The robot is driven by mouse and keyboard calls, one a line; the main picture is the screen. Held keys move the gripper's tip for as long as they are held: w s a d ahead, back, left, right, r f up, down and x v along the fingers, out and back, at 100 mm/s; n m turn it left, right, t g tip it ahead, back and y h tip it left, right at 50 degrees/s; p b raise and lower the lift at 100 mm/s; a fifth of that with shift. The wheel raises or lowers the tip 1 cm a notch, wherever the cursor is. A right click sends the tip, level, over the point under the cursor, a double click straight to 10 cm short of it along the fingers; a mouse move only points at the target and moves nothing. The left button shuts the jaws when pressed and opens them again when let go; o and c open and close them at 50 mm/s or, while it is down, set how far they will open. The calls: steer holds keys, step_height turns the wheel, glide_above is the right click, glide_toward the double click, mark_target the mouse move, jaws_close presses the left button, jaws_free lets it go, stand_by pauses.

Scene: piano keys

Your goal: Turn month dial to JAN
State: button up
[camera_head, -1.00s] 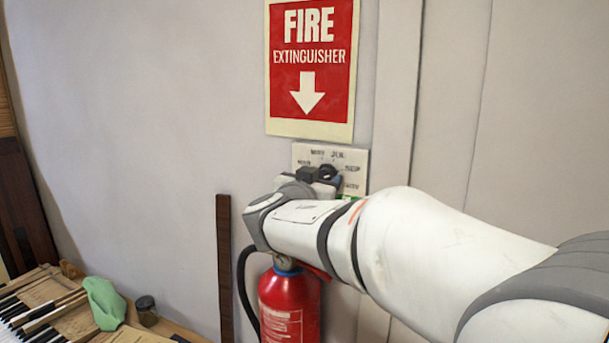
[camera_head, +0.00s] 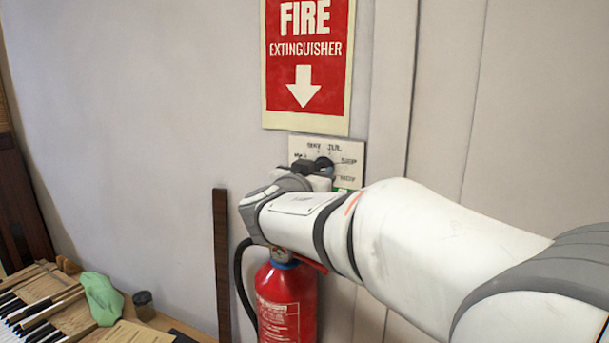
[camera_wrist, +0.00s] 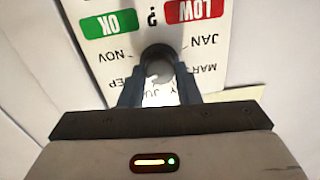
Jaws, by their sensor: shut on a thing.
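The month dial plate (camera_head: 346,150) is a pale card on the wall below the fire sign, partly hidden by my arm in the head view. In the wrist view the plate (camera_wrist: 100,62) appears upside down, with a green OK, a red LOW and month names. JAN (camera_wrist: 203,42) is printed to the right of the grey round dial knob (camera_wrist: 158,54). My gripper (camera_wrist: 159,80) is shut on the knob, one finger on each side. In the head view my gripper (camera_head: 318,167) is at the plate's lower left. I cannot tell which month the dial points to.
A red fire extinguisher (camera_head: 286,302) hangs below my wrist, with its black hose to the left. A dark wooden strip (camera_head: 221,262) stands left of it. Piano keys (camera_head: 35,310), a green cloth (camera_head: 102,298) and a small jar (camera_head: 143,304) are at lower left.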

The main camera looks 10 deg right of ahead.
steer(key=n+b, duration=1)
steer(key=b, duration=0.2)
steer(key=shift+r+b, duration=0.15)
steer(key=shift+b, duration=0.25)
steer(key=n, duration=0.5)
steer(key=shift+a+r+n+g, duration=0.1)
steer(key=shift+n+g, duration=0.2)
steer(key=shift+g, duration=0.1)
steer(key=n, duration=0.4)
steer(key=shift+w+r+h+p, duration=0.1)
steer(key=shift+h+p, duration=0.25)
steer(key=shift+h, duration=0.05)
steer(key=n+p, duration=0.2)
steer(key=n, duration=0.3)
steer(key=n+p, duration=0.3)
steer(key=n, duration=0.3)
steer(key=shift+n+h+p, duration=0.3)
steer(key=shift+h, duration=0.1)
steer(key=shift+n+p, duration=1)
steer(key=shift+n, duration=0.6)
steer(key=shift+f, duration=0.2)
